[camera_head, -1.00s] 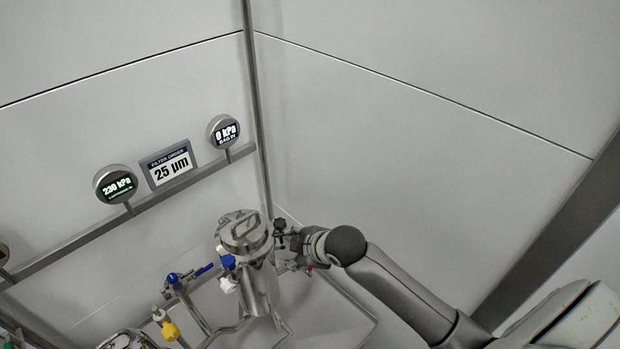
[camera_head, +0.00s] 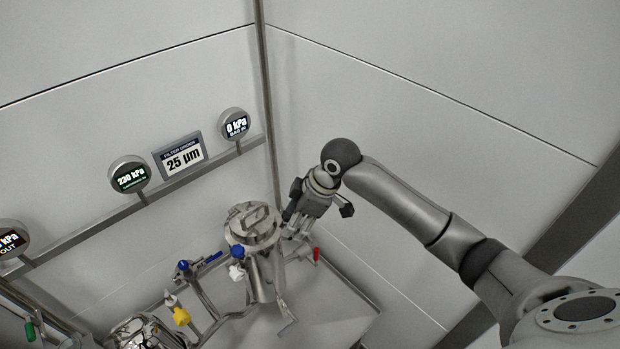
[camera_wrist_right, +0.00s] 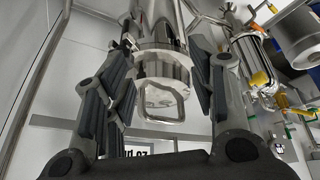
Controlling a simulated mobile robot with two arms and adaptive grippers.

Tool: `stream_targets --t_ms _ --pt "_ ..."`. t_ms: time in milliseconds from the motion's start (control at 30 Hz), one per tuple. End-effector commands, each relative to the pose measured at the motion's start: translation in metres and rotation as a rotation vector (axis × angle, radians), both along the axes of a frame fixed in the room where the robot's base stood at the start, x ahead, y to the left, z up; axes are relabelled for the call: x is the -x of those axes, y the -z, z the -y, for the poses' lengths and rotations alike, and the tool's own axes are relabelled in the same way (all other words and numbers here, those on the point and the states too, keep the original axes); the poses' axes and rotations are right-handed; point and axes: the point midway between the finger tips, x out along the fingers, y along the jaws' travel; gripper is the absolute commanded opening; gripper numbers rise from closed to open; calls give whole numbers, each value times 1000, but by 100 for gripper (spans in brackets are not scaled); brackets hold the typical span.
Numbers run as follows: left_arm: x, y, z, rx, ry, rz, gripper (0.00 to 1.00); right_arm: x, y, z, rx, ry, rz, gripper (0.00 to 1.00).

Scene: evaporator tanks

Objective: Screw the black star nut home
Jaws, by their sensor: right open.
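A steel filter housing (camera_head: 262,270) stands upright near the corner of the walls, with a round lid (camera_head: 250,224) carrying a loop handle. My right gripper (camera_head: 298,222) is beside the top of the housing on its right, pointing down, open. In the right wrist view its two fingers stand apart on either side of the lid's handle (camera_wrist_right: 163,104), with nothing seen clamped between them. I cannot make out the black star nut for certain in the head view; the gripper may hide it. A dark part (camera_wrist_right: 128,38) shows behind the left finger in the wrist view. My left gripper is not in view.
A blue-handled valve (camera_head: 186,267) and a yellow fitting (camera_head: 181,316) sit left of the housing. A red-handled part (camera_head: 316,254) is below the gripper. The right wall is bare.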

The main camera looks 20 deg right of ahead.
Motion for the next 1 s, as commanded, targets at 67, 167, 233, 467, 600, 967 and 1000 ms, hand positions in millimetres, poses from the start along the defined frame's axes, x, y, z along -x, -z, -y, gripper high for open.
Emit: stream_targets --t_ms 67,167,233,467,600,967,1000 --pt "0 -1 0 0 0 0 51 -8 -11 7 4 -5 -6 51" --pt "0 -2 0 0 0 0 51 -17 -23 15 4 -13 -16 51" --pt "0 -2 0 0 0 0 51 -22 -32 20 2 -17 -22 51" --pt "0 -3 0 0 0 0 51 -35 -58 35 -5 -22 -43 51" --pt "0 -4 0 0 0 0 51 -40 -68 41 -9 -23 -49 51" --pt "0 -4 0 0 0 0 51 -41 -72 43 -13 -23 -53 51" --pt "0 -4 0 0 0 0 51 -41 -72 43 -13 -23 -53 51"
